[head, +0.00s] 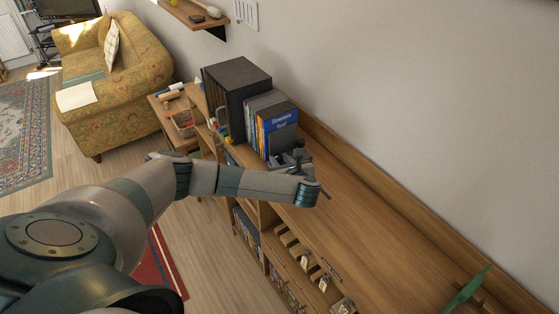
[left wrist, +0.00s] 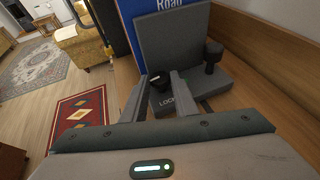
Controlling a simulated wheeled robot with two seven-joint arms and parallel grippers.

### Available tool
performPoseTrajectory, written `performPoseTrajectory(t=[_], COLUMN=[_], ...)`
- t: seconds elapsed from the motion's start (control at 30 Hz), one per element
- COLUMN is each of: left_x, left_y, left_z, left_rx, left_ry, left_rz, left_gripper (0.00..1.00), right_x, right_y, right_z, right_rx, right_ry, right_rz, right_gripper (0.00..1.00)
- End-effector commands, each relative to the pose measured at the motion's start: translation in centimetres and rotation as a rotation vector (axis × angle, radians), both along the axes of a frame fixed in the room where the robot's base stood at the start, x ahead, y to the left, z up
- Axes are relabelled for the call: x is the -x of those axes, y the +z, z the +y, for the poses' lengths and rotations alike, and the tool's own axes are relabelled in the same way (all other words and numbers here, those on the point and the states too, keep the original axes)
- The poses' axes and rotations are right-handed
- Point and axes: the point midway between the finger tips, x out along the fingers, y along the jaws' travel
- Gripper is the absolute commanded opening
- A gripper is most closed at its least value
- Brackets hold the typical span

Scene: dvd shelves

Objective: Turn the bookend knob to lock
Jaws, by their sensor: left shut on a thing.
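The dark grey bookend (head: 284,138) stands on the wooden shelf top against a row of cases. In the left wrist view, its upright plate (left wrist: 176,40) rises behind a flat base marked "LOCK". A black knob (left wrist: 160,80) sits on the base, between the fingers of my left gripper (left wrist: 160,88). A second dark post with a wider head (left wrist: 213,54) stands to the right, apart from the fingers. In the head view, my left gripper (head: 291,160) reaches the bookend's base and hides much of it. The left gripper is shut on the knob. My right gripper is not in view.
A blue case (head: 281,122) and several others stand beside a black box file (head: 238,88) behind the bookend. The shelf top (head: 365,220) is clear toward the lower right, up to a green object (head: 467,290). A raised back board (head: 370,165) runs along the wall.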

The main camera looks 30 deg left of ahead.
Motion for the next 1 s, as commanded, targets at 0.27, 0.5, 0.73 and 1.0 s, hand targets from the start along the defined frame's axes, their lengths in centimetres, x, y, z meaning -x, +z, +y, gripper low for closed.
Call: performPoseTrajectory(t=[0.27, 0.5, 0.73, 1.0], left_x=[-0.5, -1.1, -1.6, -2.0], left_y=[-0.1, -0.3, -0.4, -0.3], left_z=[-0.5, -0.7, -0.8, -0.7], left_rx=[0.002, 0.002, 0.002, 0.000], left_ry=[0.203, 0.426, 0.623, 0.771], left_rz=[0.001, 0.002, 0.002, 0.000], left_gripper=[0.04, 0.04, 0.04, 0.04], right_x=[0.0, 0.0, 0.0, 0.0], right_y=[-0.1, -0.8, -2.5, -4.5], right_z=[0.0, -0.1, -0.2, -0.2], right_rx=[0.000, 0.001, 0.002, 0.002], right_ry=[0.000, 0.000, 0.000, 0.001], right_rz=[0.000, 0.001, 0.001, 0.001], right_gripper=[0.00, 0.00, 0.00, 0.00])
